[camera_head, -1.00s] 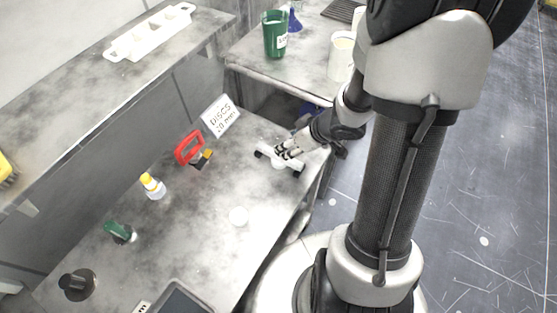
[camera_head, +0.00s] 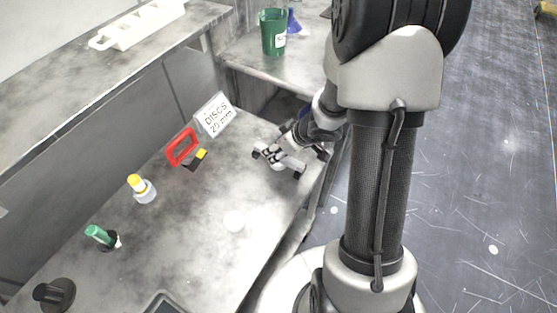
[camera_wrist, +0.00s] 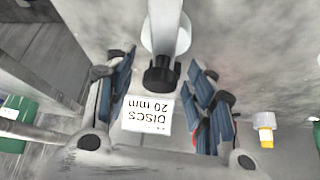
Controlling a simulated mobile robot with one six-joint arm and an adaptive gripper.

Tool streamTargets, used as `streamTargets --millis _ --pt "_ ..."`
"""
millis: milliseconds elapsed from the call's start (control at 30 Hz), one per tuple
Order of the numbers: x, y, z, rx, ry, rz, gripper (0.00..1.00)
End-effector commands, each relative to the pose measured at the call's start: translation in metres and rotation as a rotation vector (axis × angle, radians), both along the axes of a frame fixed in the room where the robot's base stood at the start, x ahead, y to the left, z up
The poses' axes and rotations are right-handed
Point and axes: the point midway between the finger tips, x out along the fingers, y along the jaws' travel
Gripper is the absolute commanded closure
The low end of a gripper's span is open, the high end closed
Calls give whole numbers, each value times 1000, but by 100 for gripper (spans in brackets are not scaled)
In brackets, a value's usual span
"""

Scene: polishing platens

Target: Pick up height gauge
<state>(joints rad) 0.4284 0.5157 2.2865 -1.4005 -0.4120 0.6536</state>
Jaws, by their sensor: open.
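The height gauge, as I take it, is a pale bar (camera_head: 289,164) with dark ends near the right edge of the bench. In the wrist view, a pale bar with a black knob (camera_wrist: 160,74) and a round white part behind it comes down from the top. My gripper (camera_head: 272,156) is at the gauge in the head view and partly covers it. In the wrist view, my gripper (camera_wrist: 162,98) is open, with blue-padded fingers on either side of the knob and visible gaps. I cannot tell whether any finger touches it.
The bench (camera_head: 190,235) also holds a "DISCS 20 mm" sign (camera_head: 215,115), a red frame-shaped thing (camera_head: 182,147), a yellow-capped bottle (camera_head: 142,189), a green-topped item (camera_head: 102,237), a white disc (camera_head: 233,221) and a dark round piece (camera_head: 55,295). A green beaker (camera_head: 273,32) stands behind.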

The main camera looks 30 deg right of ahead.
Motion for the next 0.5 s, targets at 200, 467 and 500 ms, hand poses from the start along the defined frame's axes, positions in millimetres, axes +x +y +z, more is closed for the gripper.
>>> streamTargets --millis 200,467,500 --pt "0 0 2 -1 0 -1 56" --pt "0 0 2 -1 0 -1 74" --pt "0 -1 2 -1 0 -1 76"
